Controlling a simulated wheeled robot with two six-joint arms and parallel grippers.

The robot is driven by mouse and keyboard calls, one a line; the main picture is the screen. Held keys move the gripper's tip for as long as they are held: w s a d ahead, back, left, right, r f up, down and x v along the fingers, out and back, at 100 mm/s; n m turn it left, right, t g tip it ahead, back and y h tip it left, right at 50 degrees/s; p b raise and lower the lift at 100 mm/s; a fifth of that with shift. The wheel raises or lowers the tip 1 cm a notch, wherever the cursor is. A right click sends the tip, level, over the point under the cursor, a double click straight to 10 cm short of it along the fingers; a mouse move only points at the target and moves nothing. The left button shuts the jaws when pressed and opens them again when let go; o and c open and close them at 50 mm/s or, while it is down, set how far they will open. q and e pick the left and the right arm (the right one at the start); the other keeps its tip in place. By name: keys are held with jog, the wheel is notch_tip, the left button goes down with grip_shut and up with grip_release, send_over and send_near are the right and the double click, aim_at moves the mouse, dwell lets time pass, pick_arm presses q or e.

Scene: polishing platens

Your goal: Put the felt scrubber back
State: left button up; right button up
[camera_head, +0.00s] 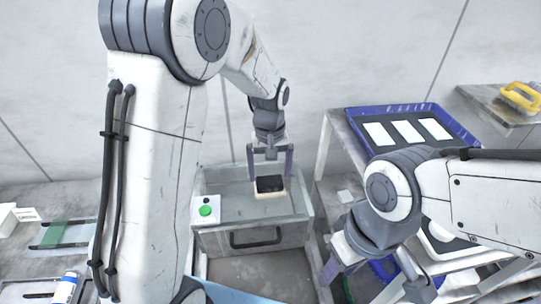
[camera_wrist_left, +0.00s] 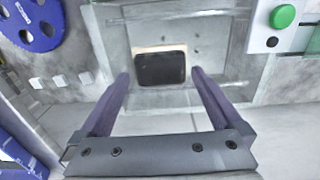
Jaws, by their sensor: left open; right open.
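A block with a black top and a pale cream lower layer, which looks like the felt scrubber (camera_head: 271,184), lies in a grey open-topped metal bin (camera_head: 222,210). In the left wrist view the scrubber (camera_wrist_left: 160,69) shows between my left fingertips, lying flat. My left gripper (camera_head: 270,172) is open and points down over it, with one finger on each side; I cannot tell whether the fingers touch it. My right gripper (camera_head: 372,272) is open and empty at the lower right, beside the bin.
A control box with a green button (camera_head: 206,210) sits at the bin's left edge. A blue tray with white pads (camera_head: 410,130) is on the right bench. A yellow-handled tool (camera_head: 521,96) lies on a shelf at the far right. A bottle (camera_head: 65,288) stands at lower left.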

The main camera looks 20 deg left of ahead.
aim_at(270, 182)
pick_arm(q)
notch_tip(270, 182, up, 8)
jog(key=b, duration=0.1)
jog(key=s+d+m, duration=0.6)
jog(key=s+d, duration=0.2)
jog(key=s, duration=0.4)
jog(key=s+f+m+h, duration=0.1)
jog(key=s+m, duration=0.2)
jog(key=s, duration=0.3)
jog(key=s+f+m, duration=0.2)
jog(key=s+m, duration=0.1)
jog(key=s, duration=0.4)
notch_tip(270, 182, down, 6)
jog(key=b, duration=0.6)
jog(key=shift+w+d+f, duration=0.15)
jog(key=shift+w+d, duration=0.1)
jog(key=shift+d, duration=0.15)
